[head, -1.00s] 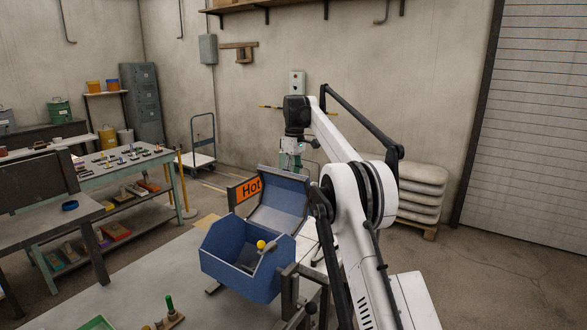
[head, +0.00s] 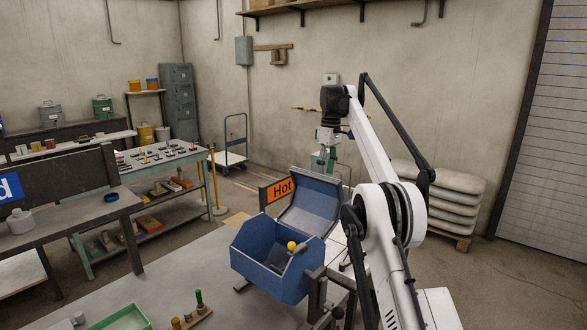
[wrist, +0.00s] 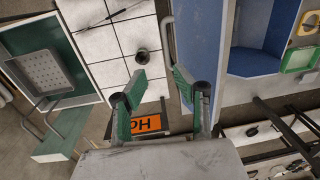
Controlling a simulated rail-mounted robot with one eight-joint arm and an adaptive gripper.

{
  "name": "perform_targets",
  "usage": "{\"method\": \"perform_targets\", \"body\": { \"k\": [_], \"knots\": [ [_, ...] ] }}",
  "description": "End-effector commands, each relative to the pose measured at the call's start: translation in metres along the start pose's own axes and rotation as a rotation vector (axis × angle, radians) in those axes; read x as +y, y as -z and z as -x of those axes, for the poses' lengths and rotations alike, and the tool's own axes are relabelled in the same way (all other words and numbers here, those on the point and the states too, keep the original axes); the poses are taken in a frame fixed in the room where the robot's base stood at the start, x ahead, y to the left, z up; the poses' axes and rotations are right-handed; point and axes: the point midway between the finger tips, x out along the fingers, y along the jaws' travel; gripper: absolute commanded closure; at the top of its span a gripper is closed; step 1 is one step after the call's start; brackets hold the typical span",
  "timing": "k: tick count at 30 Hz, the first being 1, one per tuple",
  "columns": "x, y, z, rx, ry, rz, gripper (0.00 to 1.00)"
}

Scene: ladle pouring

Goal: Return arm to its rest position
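My gripper (head: 322,162) hangs at the end of my white arm, above and behind the blue open-topped bin (head: 262,270). In the wrist view its two green-padded fingers (wrist: 158,88) stand apart with nothing between them. An orange "Hot" sign (head: 282,188) stands beside the bin's raised back part. It also shows partly in the wrist view (wrist: 145,124), beyond the fingers. A yellow ball on a rod (head: 291,246) sits at the bin's right side; I cannot tell whether it belongs to a ladle.
A green tray (head: 122,318) and a wooden block with upright pegs (head: 192,318) lie at the near table edge. A grey bench with a blue sign (head: 10,188) stands left. A green workbench (head: 165,160) and a trolley (head: 232,160) are behind. Stacked sacks (head: 450,205) stand right.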

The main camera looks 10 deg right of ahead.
Motion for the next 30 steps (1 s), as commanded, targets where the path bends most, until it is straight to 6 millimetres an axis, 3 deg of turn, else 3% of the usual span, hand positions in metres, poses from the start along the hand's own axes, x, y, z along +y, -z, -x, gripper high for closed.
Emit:
{"method": "perform_targets", "body": {
  "k": [5,14,21,30],
  "knots": [
    [-0.004,0.000,0.007,0.006,-0.007,-0.008,0.72],
    [-0.037,-0.006,0.044,0.053,-0.061,-0.076,0.72],
    [-0.076,-0.021,0.070,0.104,-0.108,-0.138,0.72],
    [-0.133,-0.056,0.085,0.175,-0.160,-0.219,0.72]
  ]
}}
